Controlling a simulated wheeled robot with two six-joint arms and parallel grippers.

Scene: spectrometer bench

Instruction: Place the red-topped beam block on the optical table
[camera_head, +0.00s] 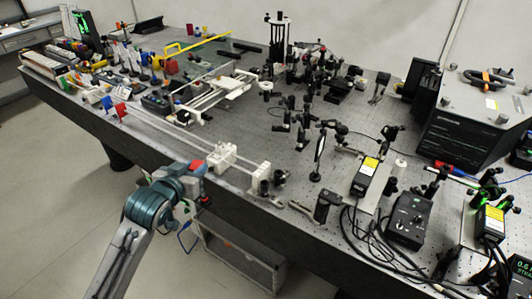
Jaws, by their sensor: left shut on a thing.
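My left gripper (198,185) reaches in from the lower left, at the front edge of the optical table (345,235). It is shut on the red-topped beam block (196,166). Only the block's red top shows clearly; the gripper hides most of its body. The block appears at or just in front of the table's front edge in this view; I cannot tell its height over the surface. My right gripper is not in view.
White mounts on a rail (222,156) stand close to the right of my gripper. A black post holder (326,205) and dark cables lie further right along the front. Several optics mounts crowd the middle. A bare strip runs along the front edge.

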